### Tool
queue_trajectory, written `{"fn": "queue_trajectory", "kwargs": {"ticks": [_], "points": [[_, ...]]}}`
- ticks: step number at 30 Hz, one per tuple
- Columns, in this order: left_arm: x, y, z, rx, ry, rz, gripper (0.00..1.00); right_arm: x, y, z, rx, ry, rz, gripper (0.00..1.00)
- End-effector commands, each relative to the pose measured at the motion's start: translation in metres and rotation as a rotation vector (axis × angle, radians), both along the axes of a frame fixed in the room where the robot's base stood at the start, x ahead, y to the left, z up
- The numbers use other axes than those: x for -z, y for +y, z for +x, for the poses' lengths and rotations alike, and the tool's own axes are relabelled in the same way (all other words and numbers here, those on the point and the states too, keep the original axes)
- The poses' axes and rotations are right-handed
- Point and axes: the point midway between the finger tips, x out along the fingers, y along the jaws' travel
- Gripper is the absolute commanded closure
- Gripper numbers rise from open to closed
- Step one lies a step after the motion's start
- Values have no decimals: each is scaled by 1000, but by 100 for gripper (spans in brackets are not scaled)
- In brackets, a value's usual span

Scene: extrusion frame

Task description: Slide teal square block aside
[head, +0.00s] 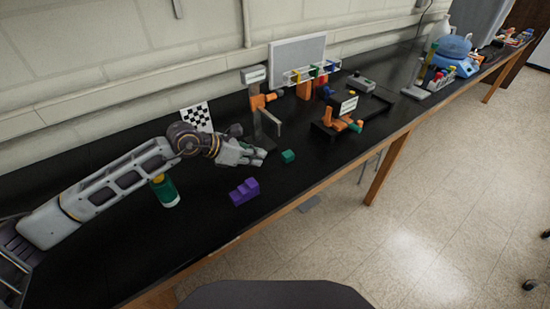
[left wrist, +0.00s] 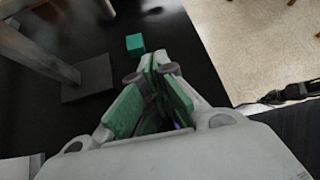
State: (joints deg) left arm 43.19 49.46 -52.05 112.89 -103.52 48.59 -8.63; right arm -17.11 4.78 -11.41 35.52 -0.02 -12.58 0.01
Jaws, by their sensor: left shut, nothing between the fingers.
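The teal square block (head: 288,156) sits on the black bench top, near its front edge. It also shows in the left wrist view (left wrist: 135,43), just beyond my fingertips. My left gripper (head: 262,157) is shut and empty, low over the bench. Its fingertips point at the block from the left, with a small gap between them in the head view. In the left wrist view the shut fingers (left wrist: 154,64) lie close to the block; I cannot tell whether they touch it. My right gripper is not in view.
A purple stepped block (head: 244,192) lies nearer the front edge. An orange and grey stand (head: 257,103) rises behind the block. A black tray with orange parts (head: 345,122) is to the right.

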Motion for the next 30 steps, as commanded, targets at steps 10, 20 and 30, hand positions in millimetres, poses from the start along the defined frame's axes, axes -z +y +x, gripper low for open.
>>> {"fn": "queue_trajectory", "kwargs": {"ticks": [10, 20, 30], "points": [[17, 37, 14, -14, -26, 170, 100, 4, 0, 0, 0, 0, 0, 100], [18, 36, 15, -14, -25, 167, 100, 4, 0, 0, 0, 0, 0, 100], [30, 24, 21, -13, -23, 166, 100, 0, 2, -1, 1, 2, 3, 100]]}}
